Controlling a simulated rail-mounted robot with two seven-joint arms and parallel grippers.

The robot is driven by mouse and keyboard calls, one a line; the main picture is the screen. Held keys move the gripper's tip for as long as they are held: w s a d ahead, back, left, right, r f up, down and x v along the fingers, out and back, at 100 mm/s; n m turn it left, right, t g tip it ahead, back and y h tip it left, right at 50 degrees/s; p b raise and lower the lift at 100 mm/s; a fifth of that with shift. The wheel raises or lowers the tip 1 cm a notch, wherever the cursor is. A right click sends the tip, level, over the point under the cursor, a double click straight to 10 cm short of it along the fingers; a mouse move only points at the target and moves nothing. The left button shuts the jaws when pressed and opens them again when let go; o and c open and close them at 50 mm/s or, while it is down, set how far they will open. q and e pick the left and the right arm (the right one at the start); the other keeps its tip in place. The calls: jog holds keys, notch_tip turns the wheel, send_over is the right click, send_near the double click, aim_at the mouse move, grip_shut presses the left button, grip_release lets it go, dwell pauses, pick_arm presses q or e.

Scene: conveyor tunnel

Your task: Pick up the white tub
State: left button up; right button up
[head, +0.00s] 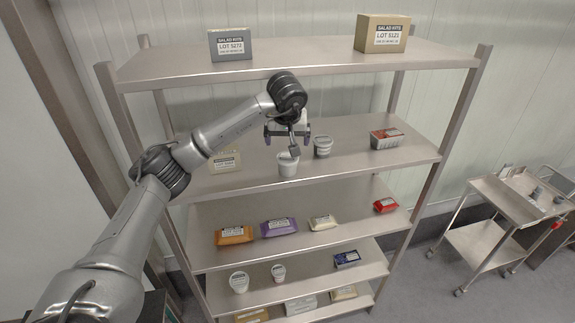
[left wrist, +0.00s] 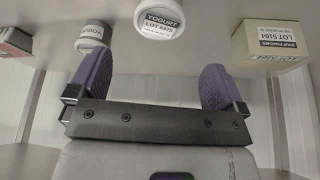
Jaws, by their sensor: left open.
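A white tub (head: 288,166) stands upright on the second shelf from the top, near its front edge. In the left wrist view a white tub labelled YOGURT (left wrist: 158,24) shows at the top, ahead of the gap between the fingers. My left gripper (head: 288,140) is open and empty, above and behind the tub's lid in the head view, with a grey wrist part close over the lid. Its purple fingers (left wrist: 158,70) stand wide apart and apart from the tub. A second tub (head: 323,147) stands behind it to the right, also in the left wrist view (left wrist: 92,36).
A beige carton (head: 225,162) stands left on the same shelf (head: 372,160), and a red-topped pack (head: 386,138) right. Two boxes (head: 231,45) (head: 382,33) sit on the top shelf. Lower shelves hold packs and smaller tubs (head: 239,282). A cart (head: 500,205) stands right.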

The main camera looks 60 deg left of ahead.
aim_at(287, 157)
pick_arm(q)
jog(key=x, duration=0.6)
jog(key=shift+f+p, duration=0.2)
jog(key=shift+p, duration=0.15)
jog(key=p+x, duration=0.1)
jog(key=x, duration=0.3)
jog(key=shift+d+f+p, duration=0.1)
jog(key=shift+d+p, duration=0.1)
jog(key=shift+p, duration=0.15)
jog(key=shift+a+f, duration=0.2)
jog(key=shift+f, duration=0.35)
jog(key=c, duration=1)
jog(key=shift+r, duration=0.15)
